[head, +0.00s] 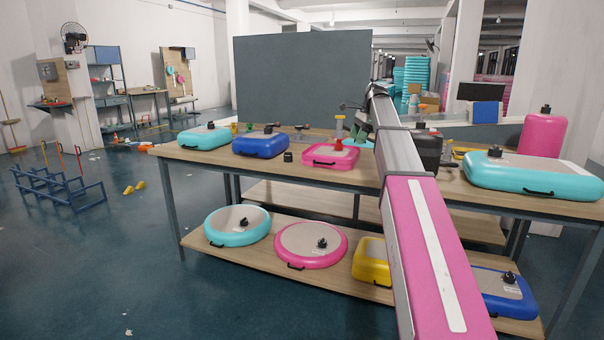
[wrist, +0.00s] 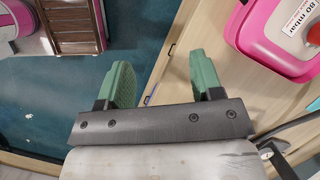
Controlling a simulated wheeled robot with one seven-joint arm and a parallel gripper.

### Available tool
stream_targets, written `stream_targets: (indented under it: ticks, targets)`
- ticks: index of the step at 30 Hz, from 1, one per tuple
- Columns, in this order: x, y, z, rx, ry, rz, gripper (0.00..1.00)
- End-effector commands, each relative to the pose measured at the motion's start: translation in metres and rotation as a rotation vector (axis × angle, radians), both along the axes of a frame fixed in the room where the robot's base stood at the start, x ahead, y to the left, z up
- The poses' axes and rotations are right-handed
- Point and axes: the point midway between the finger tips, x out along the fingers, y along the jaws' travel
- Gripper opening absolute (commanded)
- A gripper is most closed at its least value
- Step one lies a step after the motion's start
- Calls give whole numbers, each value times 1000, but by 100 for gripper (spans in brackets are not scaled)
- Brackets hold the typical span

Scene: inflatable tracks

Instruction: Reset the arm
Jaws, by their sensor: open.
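My gripper (wrist: 162,80) shows in the wrist view with its two green fingers apart and nothing between them. Below the fingers are the wooden table top and the blue-green floor. In the head view my pink and grey arm reaches forward over the workbench (head: 460,190). Its end is small there, near the back of the bench, and the gripper is partly hidden. A pink inflatable (head: 330,157) with a red part on top lies on the bench just left of the arm's end. A pink inflatable (wrist: 285,50) also shows at the right of the wrist view.
On the bench top are a teal inflatable (head: 205,138), a blue one (head: 260,147) and a large teal one (head: 535,180). The lower shelf (head: 215,260) holds several more. Blue hurdles (head: 60,190) stand on the floor at left. Floor in front of the bench is clear.

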Motion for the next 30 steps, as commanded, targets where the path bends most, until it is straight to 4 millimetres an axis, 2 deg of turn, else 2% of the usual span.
stream_targets:
  ticks: [1,8,15,21,30]
  targets:
    - [-10,3,-21,-6,-6,26,60]
    - [-48,13,-133,-58,-69,215,60]
    - [-104,21,-243,-122,-132,449,60]
    - [-161,27,-322,-176,-172,662,60]
    - [-259,31,-416,-249,-215,1010,60]
